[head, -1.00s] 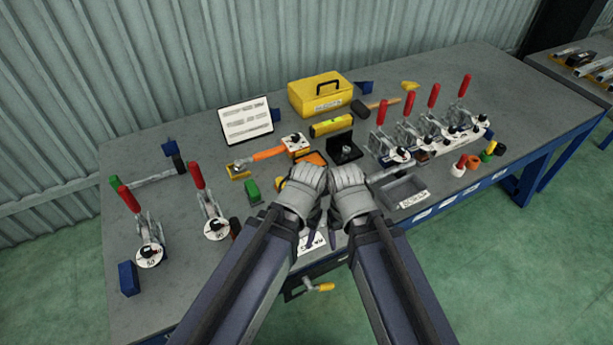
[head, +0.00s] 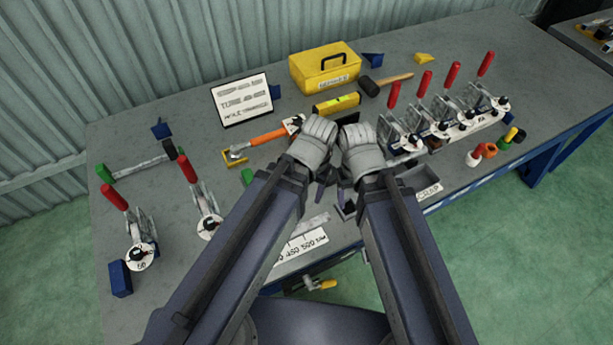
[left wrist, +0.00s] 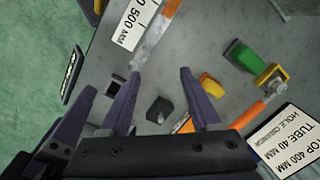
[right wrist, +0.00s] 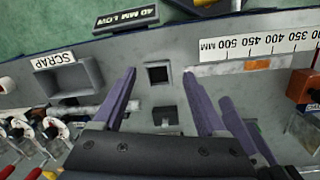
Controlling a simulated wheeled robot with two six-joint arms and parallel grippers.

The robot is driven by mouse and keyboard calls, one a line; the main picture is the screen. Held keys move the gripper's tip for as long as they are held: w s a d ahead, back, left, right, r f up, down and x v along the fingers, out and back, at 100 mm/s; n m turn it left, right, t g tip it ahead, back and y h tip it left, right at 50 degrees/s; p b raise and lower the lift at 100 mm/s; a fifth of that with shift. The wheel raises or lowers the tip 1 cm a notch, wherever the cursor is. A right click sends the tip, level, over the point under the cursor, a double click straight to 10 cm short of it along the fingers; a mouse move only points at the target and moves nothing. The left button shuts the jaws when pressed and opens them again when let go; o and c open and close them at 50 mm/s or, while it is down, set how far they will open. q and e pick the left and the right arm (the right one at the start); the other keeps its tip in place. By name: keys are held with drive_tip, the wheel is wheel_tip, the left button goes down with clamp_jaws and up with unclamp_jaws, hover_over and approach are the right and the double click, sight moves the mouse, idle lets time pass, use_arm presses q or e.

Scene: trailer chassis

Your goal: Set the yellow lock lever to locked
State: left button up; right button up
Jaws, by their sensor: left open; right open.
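The yellow lever (head: 328,284) sits on a dark fitting below the bench's front edge in the head view. A yellow piece at the top edge of the right wrist view (right wrist: 203,2) may be the same lever; it is cut off. Its lock setting cannot be read. My left gripper (head: 320,192) is open and empty above the bench, also seen in the left wrist view (left wrist: 157,85). My right gripper (head: 346,195) is close beside it, open and empty, and shows in the right wrist view (right wrist: 160,76). Both are above the lever in the picture, apart from it.
Red-handled toggle clamps (head: 137,256) stand at the left, with several more (head: 440,126) at the right. A scrap bin (right wrist: 83,76) and a ruler strip (right wrist: 250,50) lie near the front edge. A yellow toolbox (head: 322,68) and hammer (head: 385,84) are at the back. Floor is clear in front.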

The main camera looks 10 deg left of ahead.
use_arm(q)
drive_tip(key=shift+w+a+n, duration=0.4)
drive_tip(key=shift+w+n, duration=0.3)
drive_tip(key=shift+w, duration=0.05)
drive_tip(key=shift+r, duration=0.1)
